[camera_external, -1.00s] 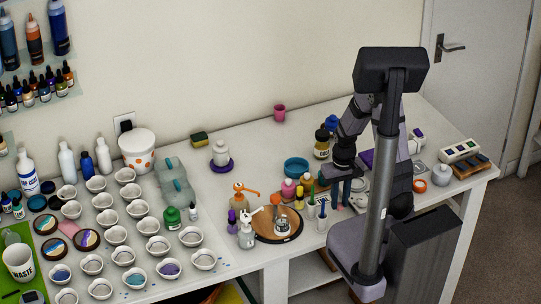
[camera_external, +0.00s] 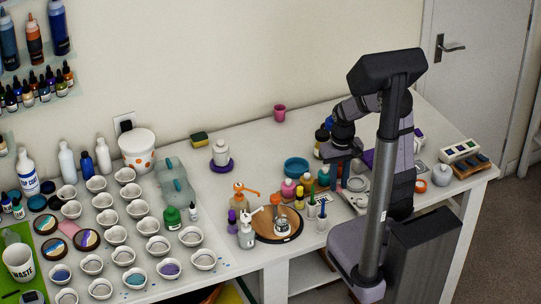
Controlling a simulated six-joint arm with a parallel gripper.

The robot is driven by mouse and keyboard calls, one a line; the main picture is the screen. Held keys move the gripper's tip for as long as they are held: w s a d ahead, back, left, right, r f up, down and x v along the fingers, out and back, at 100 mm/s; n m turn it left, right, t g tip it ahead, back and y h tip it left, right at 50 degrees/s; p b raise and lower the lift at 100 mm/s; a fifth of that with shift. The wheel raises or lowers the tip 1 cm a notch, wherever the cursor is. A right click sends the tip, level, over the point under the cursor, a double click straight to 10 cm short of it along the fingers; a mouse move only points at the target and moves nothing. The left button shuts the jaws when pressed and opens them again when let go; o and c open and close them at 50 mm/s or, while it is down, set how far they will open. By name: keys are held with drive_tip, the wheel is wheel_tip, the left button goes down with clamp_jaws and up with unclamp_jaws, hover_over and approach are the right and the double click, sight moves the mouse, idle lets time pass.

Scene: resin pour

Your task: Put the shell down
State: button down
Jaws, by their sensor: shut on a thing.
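Many small white scalloped shells (camera_external: 115,235) stand in rows on the left of the table; a few hold blue or purple fill. My gripper (camera_external: 333,181) is above the right half of the table, pointing down beside the bottles. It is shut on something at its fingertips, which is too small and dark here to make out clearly. A round pale plate (camera_external: 357,184) on a flat device shows just right of the gripper. My arm hides part of the table behind it.
Coloured bottles (camera_external: 289,189) and a teal bowl (camera_external: 296,167) crowd left of the gripper. A round wooden board (camera_external: 293,228) with a small metal cup lies in front. A cup with tools (camera_external: 321,224) stands near the front edge. The back middle of the table is fairly clear.

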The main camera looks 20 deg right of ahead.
drive_tip(key=shift+m, duration=0.3)
drive_tip(key=w+a, duration=0.1)
drive_tip(key=w, duration=0.3)
drive_tip(key=w+a+b, duration=0.1)
drive_tip(key=w+a, duration=0.1)
drive_tip(key=w, duration=0.3)
drive_tip(key=w+a+r, duration=0.1)
drive_tip(key=w, duration=0.4)
drive_tip(key=shift+w+a+b, duration=0.15)
drive_tip(key=shift+w+b, duration=0.1)
drive_tip(key=shift+b, duration=0.1)
drive_tip(key=b, duration=0.2)
hover_over(271, 180)
drive_tip(key=d, duration=0.1)
drive_tip(key=shift+w+a+f+m, duration=0.15)
drive_tip(key=shift+a+f+m, duration=0.15)
drive_tip(key=shift+a+f, duration=0.2)
drive_tip(key=shift+f+p, duration=1.7)
drive_tip(key=shift+f, duration=3.3)
drive_tip(key=shift+f, duration=0.1)
drive_tip(key=shift+f, duration=0.1)
drive_tip(key=c, duration=1.6)
unclamp_jaws()
